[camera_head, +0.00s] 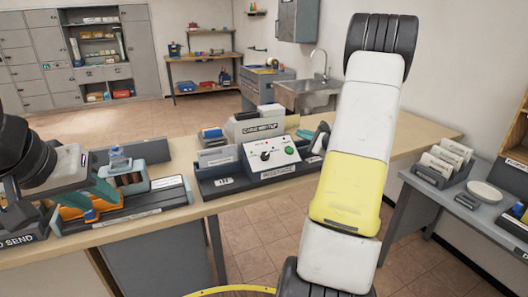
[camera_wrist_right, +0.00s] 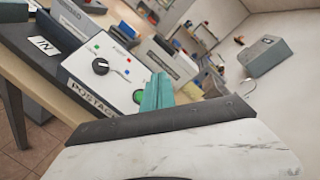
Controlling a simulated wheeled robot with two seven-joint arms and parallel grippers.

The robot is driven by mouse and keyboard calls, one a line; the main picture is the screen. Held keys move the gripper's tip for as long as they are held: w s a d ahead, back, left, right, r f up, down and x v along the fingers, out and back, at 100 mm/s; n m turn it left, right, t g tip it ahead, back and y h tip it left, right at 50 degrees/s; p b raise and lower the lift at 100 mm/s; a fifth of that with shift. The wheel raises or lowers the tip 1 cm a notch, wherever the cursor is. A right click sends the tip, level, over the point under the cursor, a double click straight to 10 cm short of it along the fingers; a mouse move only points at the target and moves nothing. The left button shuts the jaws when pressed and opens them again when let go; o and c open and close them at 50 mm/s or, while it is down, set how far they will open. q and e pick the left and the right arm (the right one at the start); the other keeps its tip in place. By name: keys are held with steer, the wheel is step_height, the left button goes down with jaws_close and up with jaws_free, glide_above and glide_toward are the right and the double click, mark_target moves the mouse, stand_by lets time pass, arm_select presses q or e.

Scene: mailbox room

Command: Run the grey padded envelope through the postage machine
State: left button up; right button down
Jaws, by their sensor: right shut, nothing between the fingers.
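The postage machine (camera_head: 272,158) stands on the long wooden counter, with a black knob and a green button (camera_head: 289,150) on its white sloped panel. In the right wrist view the panel (camera_wrist_right: 100,68) and green button (camera_wrist_right: 138,97) are close by. My right gripper (camera_wrist_right: 157,92) is shut and empty, its teal fingertips beside the green button; I cannot tell whether they touch it. In the head view my right arm mostly hides it. My left gripper (camera_head: 104,192) is low over the black tray at the left; its jaw opening is unclear. I cannot pick out the grey padded envelope.
A labelled black tray (camera_head: 125,213) with an orange item lies at the left counter. Small boxes (camera_head: 212,140) and a labelled grey box (camera_head: 256,122) stand around the machine. A side table (camera_head: 440,200) holds envelopes and a plate. The counter between left tray and machine is narrow.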

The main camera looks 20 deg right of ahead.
mark_target(290, 150)
steer(key=shift+d+f, duration=0.1)
steer(key=shift+f, duration=0.05)
steer(key=shift+w+a+f, duration=0.1)
steer(key=shift+w+f, duration=0.7)
steer(key=shift+f, duration=0.4)
steer(key=shift+w+a+f, duration=0.1)
steer(key=shift+w+f, duration=0.75)
steer(key=shift+f, duration=0.35)
steer(key=shift+w+f, duration=0.8)
steer(key=shift+f, duration=0.4)
steer(key=shift+w+f, duration=0.1)
steer(key=shift+f, duration=0.05)
steer(key=shift+w+f, duration=0.15)
